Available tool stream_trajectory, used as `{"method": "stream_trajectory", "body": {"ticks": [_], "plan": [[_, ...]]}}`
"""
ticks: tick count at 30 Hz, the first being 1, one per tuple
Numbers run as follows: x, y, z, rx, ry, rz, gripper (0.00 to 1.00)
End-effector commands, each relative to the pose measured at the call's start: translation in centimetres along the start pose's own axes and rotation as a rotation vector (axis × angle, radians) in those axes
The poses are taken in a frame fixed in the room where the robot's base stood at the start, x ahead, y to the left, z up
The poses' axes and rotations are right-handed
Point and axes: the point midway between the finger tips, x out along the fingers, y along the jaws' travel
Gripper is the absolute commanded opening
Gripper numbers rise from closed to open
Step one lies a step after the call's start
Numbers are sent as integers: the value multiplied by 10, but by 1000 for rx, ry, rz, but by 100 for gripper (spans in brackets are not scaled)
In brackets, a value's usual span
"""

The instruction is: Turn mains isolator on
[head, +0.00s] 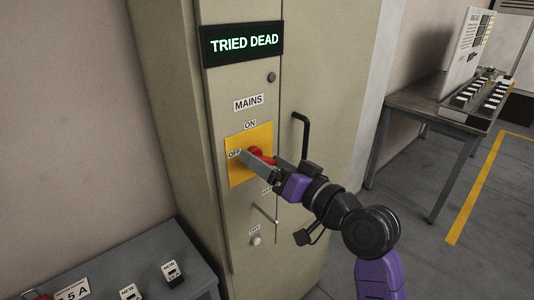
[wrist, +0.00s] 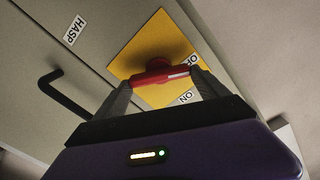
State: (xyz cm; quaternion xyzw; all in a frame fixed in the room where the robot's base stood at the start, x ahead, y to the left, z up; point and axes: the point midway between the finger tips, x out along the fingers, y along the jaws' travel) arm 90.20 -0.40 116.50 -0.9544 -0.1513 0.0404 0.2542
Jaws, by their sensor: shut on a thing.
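The mains isolator is a red rotary handle (head: 256,155) on a yellow plate (head: 237,175) on the front of the beige cabinet. ON is printed above the plate and OFF at its left edge. In the wrist view the red handle (wrist: 165,73) lies between the two fingers of my gripper (wrist: 165,80), in front of the yellow plate (wrist: 140,55). In the head view my gripper (head: 258,162) comes in from the lower right and partly covers the handle. It is shut on the handle. The handle's exact angle is hard to tell in the head view.
A lit sign (head: 243,42) reads TRIED DEAD above the MAINS label (head: 248,102). A black door handle (head: 303,138) is right of the plate. A grey bench (head: 140,255) with labelled items stands lower left. A table (head: 425,105) stands at right.

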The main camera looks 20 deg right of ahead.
Motion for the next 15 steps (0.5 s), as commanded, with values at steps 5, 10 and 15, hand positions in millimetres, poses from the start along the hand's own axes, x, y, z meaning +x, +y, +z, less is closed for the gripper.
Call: {"method": "stream_trajectory", "body": {"ticks": [5,10,15], "plan": [[0,0,-3,171,-1,2,43],[0,0,-3,333,-2,2,43],[0,1,-2,494,-2,2,43]]}}
